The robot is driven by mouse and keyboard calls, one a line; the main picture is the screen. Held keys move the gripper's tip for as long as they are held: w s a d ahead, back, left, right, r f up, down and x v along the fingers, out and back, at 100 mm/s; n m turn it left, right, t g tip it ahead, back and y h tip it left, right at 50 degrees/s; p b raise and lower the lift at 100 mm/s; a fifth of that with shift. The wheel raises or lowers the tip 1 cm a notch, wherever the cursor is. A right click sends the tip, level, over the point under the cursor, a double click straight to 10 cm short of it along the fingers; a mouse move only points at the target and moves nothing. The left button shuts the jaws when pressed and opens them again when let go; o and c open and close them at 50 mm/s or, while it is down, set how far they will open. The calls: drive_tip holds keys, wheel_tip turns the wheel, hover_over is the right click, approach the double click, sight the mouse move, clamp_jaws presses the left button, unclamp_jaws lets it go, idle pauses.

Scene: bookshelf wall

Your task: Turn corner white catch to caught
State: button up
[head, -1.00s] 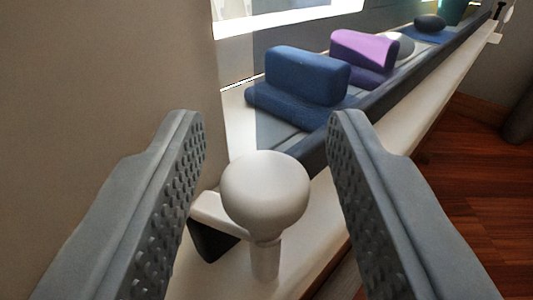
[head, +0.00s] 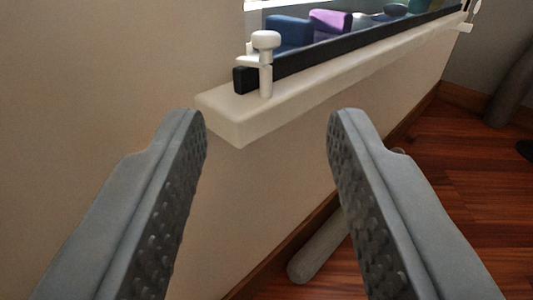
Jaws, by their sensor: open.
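The corner white catch (head: 265,58) stands upright at the near end of the white ledge, with a round knob on a post. A short white arm sticks out to the left of its post, beside the end of the dark rail (head: 330,57). Whether the arm grips the rail cannot be told. My gripper (head: 267,120) is open and empty, its two ridged grey fingers wide apart. It is back from the ledge, and the catch shows beyond the fingertips, above the gap between them.
The white ledge (head: 233,124) runs away to the right along the wall. Blue (head: 289,30) and purple (head: 330,20) blocks sit behind the rail. A similar white catch (head: 471,14) is at the far end. A grey cylinder (head: 322,250) lies low near the wooden floor (head: 450,190).

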drive_tip(key=shift+s+a, duration=0.1)
drive_tip(key=shift+s, duration=0.45)
drive_tip(key=shift+s, duration=0.1)
approach(266, 39)
drive_tip(key=w, duration=0.9)
drive_tip(key=shift+w+d, duration=0.3)
drive_tip(key=shift+d, duration=0.1)
clamp_jaws()
